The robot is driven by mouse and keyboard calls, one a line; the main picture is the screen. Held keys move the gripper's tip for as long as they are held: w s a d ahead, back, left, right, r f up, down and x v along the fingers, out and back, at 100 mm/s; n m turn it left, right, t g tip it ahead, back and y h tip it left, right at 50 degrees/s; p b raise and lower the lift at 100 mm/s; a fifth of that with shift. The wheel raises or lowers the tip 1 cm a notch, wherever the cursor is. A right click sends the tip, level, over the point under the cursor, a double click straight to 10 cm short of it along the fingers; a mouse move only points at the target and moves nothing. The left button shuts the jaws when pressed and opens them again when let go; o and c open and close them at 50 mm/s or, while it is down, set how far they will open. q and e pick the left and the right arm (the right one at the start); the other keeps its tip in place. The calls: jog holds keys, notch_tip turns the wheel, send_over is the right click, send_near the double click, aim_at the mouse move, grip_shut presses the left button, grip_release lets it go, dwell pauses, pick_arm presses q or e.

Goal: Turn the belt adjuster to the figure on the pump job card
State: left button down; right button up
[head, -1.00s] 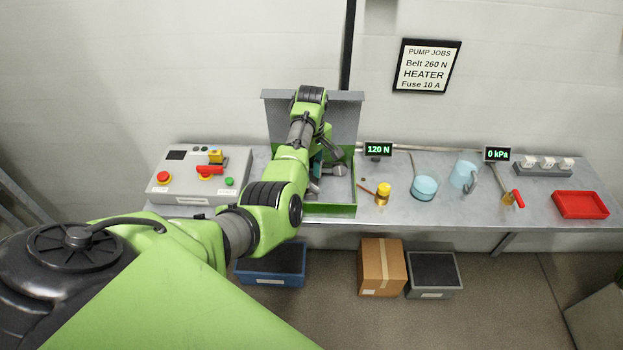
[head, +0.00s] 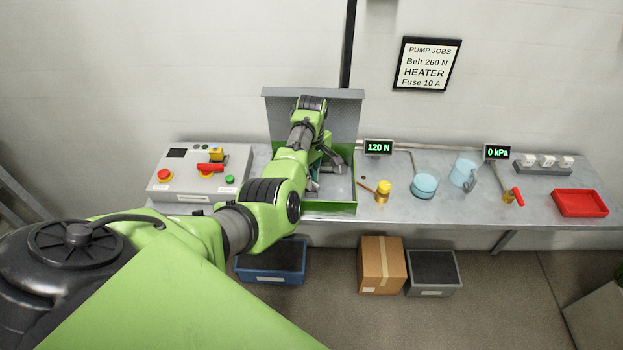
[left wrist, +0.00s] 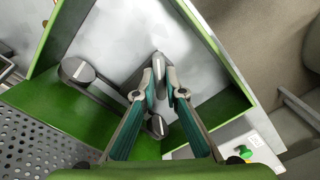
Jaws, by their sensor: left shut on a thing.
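The pump job card (head: 427,65) on the wall reads "Belt 260 N", "HEATER" and "Fuse 10 A". The belt display (head: 378,148) reads 120 N. The open green case (head: 330,209) stands on the bench, and my left gripper (head: 326,163) reaches down into it, partly hidden by my arm. In the left wrist view my left gripper (left wrist: 159,94) is shut on a grey upright piece (left wrist: 158,70), apparently the belt adjuster. A round grey pulley (left wrist: 78,70) sits left of the fingers inside the case. My right gripper is not in view.
A control panel (head: 190,187) with buttons and a red handle stands left of the case. Right of it are a yellow-capped item (head: 383,191), blue containers (head: 425,185), a 0 kPa display (head: 497,152) and a red tray (head: 579,204). The case's raised lid stands behind my wrist.

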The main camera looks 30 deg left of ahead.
pick_arm(q)
jog(key=shift+r+m, duration=0.1)
jog(key=shift+m, duration=0.2)
jog(key=m+p, duration=0.2)
jog(key=m, duration=0.1)
jog(key=shift+r+m, duration=0.1)
jog(key=shift+m, duration=0.2)
jog(key=m+p, duration=0.1)
jog(key=m, duration=0.4)
jog(key=shift+p, duration=0.35)
jog(key=m, duration=0.5)
jog(key=shift+a+m+p, duration=0.1)
jog(key=shift+m+p, duration=0.3)
jog(key=shift+m, duration=2.3)
jog(key=shift+w, duration=0.1)
jog(key=c, duration=2.1)
grip_release()
